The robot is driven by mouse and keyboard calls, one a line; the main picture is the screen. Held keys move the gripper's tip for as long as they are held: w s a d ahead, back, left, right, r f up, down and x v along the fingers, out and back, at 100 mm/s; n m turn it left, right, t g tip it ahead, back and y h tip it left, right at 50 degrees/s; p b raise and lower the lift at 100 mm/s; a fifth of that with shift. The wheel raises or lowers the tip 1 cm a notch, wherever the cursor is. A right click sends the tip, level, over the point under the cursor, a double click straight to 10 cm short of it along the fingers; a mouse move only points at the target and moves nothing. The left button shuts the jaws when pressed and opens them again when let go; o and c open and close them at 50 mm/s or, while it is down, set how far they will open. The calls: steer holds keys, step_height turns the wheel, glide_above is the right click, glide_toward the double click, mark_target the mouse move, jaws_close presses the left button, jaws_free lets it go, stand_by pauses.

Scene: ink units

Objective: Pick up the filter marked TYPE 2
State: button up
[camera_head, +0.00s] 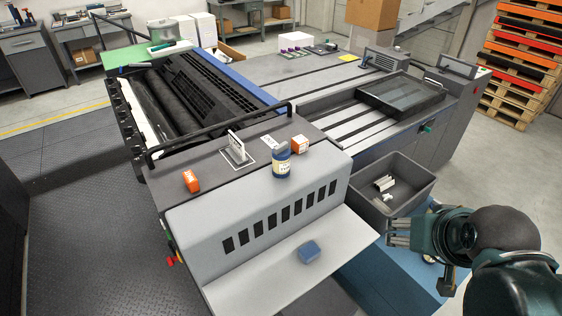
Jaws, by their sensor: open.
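No TYPE 2 marking can be read at this size, so I cannot tell which item is the filter. A blue canister with a pale label (281,161) stands upright on the grey machine top. One orange box (191,181) sits to its left, and another orange box (300,144) sits just behind it to the right. My gripper (397,233) is open and empty at the right, beside the grey bin and apart from all these items.
The open grey bin (417,176) holds white pieces (385,184). A black handrail (215,134) crosses behind the machine top. A stack of pallets (520,60) stands at the back right.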

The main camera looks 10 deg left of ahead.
step_height(320, 180, up, 10)
steer(key=w+a+r+n+g+p, duration=0.3)
steer(key=w+a+r+n+p, duration=0.15)
steer(key=w+a+p, duration=0.4)
steer(key=n+g+p, duration=0.4)
steer(key=n+p, duration=0.3)
steer(key=p, duration=0.3)
glide_above(283, 146)
steer(key=shift+m, duration=0.25)
step_height(283, 146, down, 4)
steer(key=shift+f, duration=0.2)
step_height(283, 146, down, 5)
steer(key=shift+r, duration=0.2)
steer(key=shift+f, duration=0.4)
steer(key=shift+f, duration=1.3)
